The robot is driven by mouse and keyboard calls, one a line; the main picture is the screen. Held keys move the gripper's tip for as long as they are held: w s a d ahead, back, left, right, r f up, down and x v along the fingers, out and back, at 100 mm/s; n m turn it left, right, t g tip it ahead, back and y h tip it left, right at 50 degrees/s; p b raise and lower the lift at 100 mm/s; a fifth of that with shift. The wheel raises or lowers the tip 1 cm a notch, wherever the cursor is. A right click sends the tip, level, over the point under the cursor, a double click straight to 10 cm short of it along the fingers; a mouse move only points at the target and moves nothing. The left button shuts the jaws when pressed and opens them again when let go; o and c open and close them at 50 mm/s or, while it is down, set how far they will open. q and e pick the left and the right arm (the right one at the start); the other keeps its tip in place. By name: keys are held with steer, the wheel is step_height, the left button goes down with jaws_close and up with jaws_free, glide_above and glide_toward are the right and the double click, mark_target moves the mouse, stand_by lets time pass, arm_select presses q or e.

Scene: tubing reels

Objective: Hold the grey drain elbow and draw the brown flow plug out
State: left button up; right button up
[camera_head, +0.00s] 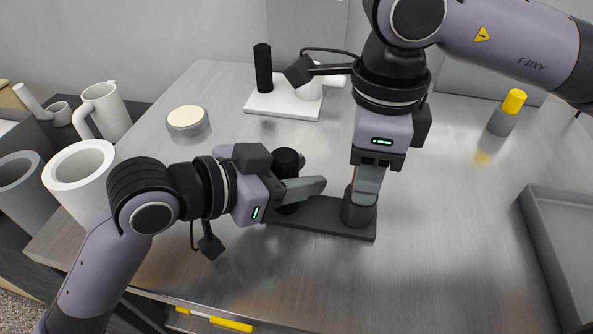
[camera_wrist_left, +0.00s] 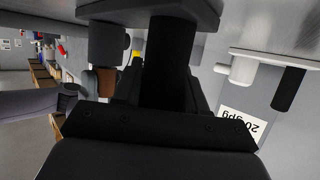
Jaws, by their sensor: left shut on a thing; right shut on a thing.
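The grey drain elbow is a dark grey base plate (camera_head: 325,217) with a black post (camera_head: 287,163) at its left and a grey socket (camera_head: 359,213) at its right. My left gripper (camera_head: 305,192) is shut around the post, which the left wrist view also shows (camera_wrist_left: 168,65). The brown flow plug (camera_wrist_left: 106,82) shows at the mouth of the grey socket (camera_wrist_left: 108,45) in the upside-down left wrist view. My right gripper (camera_head: 366,190) points straight down over the socket, shut on the plug. How deep the plug sits is unclear.
A white fixture (camera_head: 285,103) with a black post stands behind. A round cream-topped cup (camera_head: 187,120) is at the back left, a yellow-topped grey socket (camera_head: 507,113) at the back right. A grey tray (camera_head: 540,235) lies at the right. White mugs stand left. The table front is clear.

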steer(key=shift+r, duration=3.5)
steer(key=shift+r, duration=0.1)
steer(key=shift+r, duration=0.15)
arm_select(q)
steer(key=o, duration=1.3)
